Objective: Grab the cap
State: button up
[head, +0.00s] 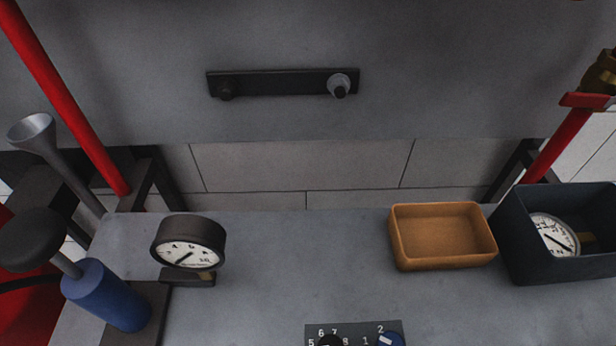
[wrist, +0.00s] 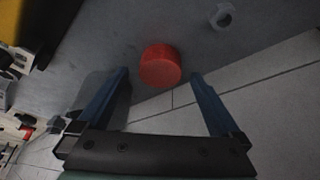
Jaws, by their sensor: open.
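A short red cylinder (wrist: 160,66), which looks like the cap, shows in the wrist view against the grey panel. My gripper (wrist: 160,75) is open, with its two blue fingers spread to the left and right of the cap in the picture. The cap appears beyond or about level with the fingertips; I cannot tell the exact depth. Nothing is held between the fingers. The head view shows neither the gripper nor the red cap.
A grey fitting (wrist: 222,16) is on the panel near the cap. In the head view, the table holds a pressure gauge (head: 188,243), an empty orange tray (head: 443,258), a dark bin (head: 565,270) with another gauge (head: 553,235), and a blue cylinder (head: 108,296). The table's middle is clear.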

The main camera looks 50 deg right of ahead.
jog(key=shift+d+f, duration=0.25)
jog(key=shift+f, duration=0.45)
jog(key=c, duration=1.5)
jog(key=shift+r, duration=0.1)
